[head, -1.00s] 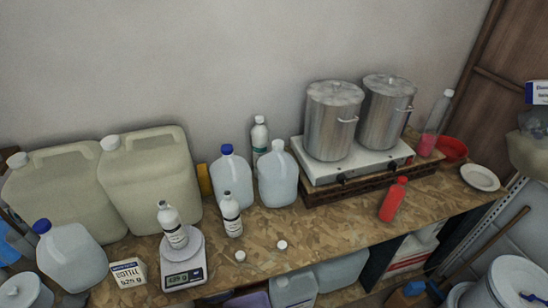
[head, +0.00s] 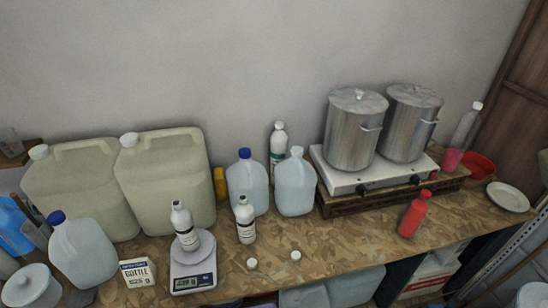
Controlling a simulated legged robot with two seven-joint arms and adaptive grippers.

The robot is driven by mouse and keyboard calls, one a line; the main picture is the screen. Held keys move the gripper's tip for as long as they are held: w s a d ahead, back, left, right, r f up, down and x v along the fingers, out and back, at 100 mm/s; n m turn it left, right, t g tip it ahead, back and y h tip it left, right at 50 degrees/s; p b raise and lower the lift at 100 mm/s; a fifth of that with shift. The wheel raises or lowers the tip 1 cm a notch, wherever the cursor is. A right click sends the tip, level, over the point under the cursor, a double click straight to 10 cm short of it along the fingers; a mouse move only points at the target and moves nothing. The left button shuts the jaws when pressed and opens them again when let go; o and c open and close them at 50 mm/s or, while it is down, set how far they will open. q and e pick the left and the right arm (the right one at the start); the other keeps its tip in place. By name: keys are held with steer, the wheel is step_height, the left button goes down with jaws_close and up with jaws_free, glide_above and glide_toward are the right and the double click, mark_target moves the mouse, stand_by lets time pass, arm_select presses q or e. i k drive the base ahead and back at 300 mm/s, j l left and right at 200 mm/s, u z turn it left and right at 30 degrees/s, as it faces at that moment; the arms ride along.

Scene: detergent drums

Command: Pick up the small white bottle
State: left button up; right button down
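Two small white bottles with labels show in the head view. One small white bottle (head: 184,228) with a dark cap stands on the kitchen scale (head: 194,277). The other small white bottle (head: 245,222) stands upright on the wooden worktop just right of the scale. A taller white bottle (head: 278,146) with a green label stands behind, near the wall. Neither gripper is in the head view.
Large beige canisters (head: 165,185) and a clear jug (head: 83,252) stand at the left. Jugs with blue and white caps (head: 247,184) stand behind the bottles. Steel pots (head: 354,130) sit on a stove at right. A red bottle (head: 414,214) stands before it. Two caps (head: 252,263) lie in front.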

mark_target(182, 219)
steer(key=j+u, duration=0.1)
steer(key=u, duration=0.6)
steer(key=j+u, duration=0.15)
steer(key=u, duration=0.2)
